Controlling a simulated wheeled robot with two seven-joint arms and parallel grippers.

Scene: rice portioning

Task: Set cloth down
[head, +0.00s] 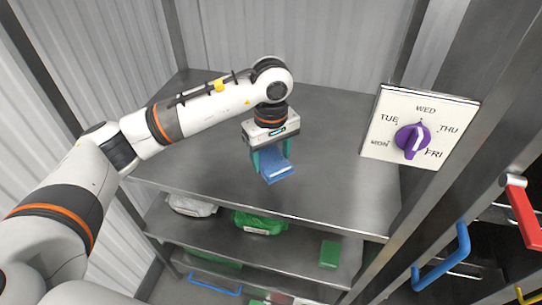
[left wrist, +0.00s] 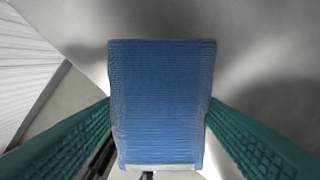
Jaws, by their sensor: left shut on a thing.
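The blue cloth (head: 278,172) is a small folded block over the grey metal shelf top (head: 330,190). My left gripper (head: 271,158) has teal fingers and is shut on the cloth, pointing down. In the left wrist view the cloth (left wrist: 162,105) fills the middle, with a teal finger (left wrist: 62,140) on its left side and another on its right. Whether the cloth touches the shelf top I cannot tell. My right gripper is not in view.
A day dial (head: 412,139) with a purple knob stands at the right of the shelf top. White and green bags (head: 258,222) and a green block (head: 330,254) lie on a lower shelf. Blue, red and yellow handles are at the right. The shelf top around the cloth is clear.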

